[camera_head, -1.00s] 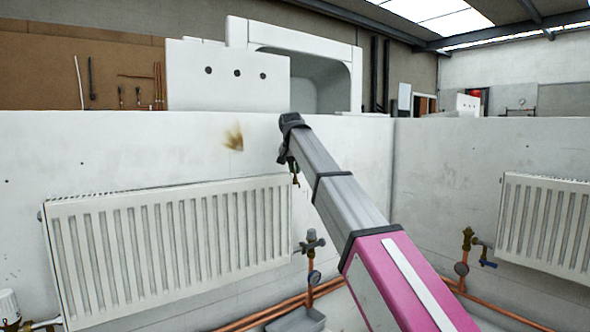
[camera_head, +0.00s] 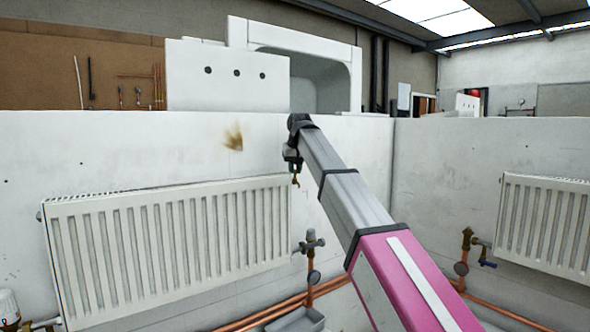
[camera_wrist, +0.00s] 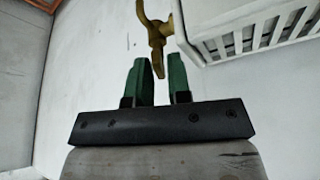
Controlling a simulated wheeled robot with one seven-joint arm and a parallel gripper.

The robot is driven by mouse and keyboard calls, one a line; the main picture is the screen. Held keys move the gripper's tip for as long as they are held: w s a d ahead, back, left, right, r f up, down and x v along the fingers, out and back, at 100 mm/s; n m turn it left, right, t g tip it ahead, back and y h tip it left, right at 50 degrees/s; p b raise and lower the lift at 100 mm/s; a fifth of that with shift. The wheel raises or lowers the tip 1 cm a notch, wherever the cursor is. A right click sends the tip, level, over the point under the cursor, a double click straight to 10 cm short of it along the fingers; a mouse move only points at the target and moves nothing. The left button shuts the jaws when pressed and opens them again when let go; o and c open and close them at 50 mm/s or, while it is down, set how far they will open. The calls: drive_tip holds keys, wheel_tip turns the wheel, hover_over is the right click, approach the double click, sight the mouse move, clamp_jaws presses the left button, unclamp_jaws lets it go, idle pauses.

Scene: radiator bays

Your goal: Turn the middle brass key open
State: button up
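A brass key (camera_head: 296,181) shows just below my gripper (camera_head: 292,160), beside the upper right end of the white radiator (camera_head: 170,240) in the head view. In the wrist view the forked brass key (camera_wrist: 155,32) lies ahead of my gripper (camera_wrist: 159,72), next to the radiator's corner (camera_wrist: 245,28). The two green fingers are apart, with a gap between them. The key's lower tip reaches close to the mouth of this gap. I cannot tell whether it is between the fingers, but they are not closed on it.
A valve with a grey head (camera_head: 311,240) stands on copper pipes right of the radiator, above a grey tray (camera_head: 298,320). A second radiator (camera_head: 545,225) hangs at the right, with a blue-levered valve (camera_head: 487,264). A white wall (camera_head: 120,150) stands behind.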

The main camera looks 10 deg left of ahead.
drive_tip(key=v, duration=1)
drive_tip(key=shift+r, duration=0.4)
drive_tip(key=shift+s+d, duration=0.1)
drive_tip(key=shift+s, duration=0.05)
drive_tip(key=d+f+m+g, duration=0.1)
drive_tip(key=d+f, duration=0.6)
drive_tip(key=f, duration=0.6)
drive_tip(key=w+d+f+m+h, duration=0.1)
drive_tip(key=d+f, duration=0.6)
drive_tip(key=f, duration=0.6)
drive_tip(key=d+f+g, duration=0.1)
drive_tip(key=d+f, duration=0.6)
drive_tip(key=f, duration=0.6)
drive_tip(key=s+d+f+m, duration=0.1)
drive_tip(key=s+d+f, duration=0.6)
drive_tip(key=f, duration=0.3)
drive_tip(key=s+d+f+m+g, duration=0.1)
drive_tip(key=s+d+f, duration=0.6)
drive_tip(key=f, duration=0.3)
drive_tip(key=s+d+f+m+g+h, duration=0.1)
drive_tip(key=s+d+f, duration=0.6)
drive_tip(key=f, duration=0.3)
drive_tip(key=shift+d, duration=0.2)
drive_tip(key=shift+s, duration=0.15)
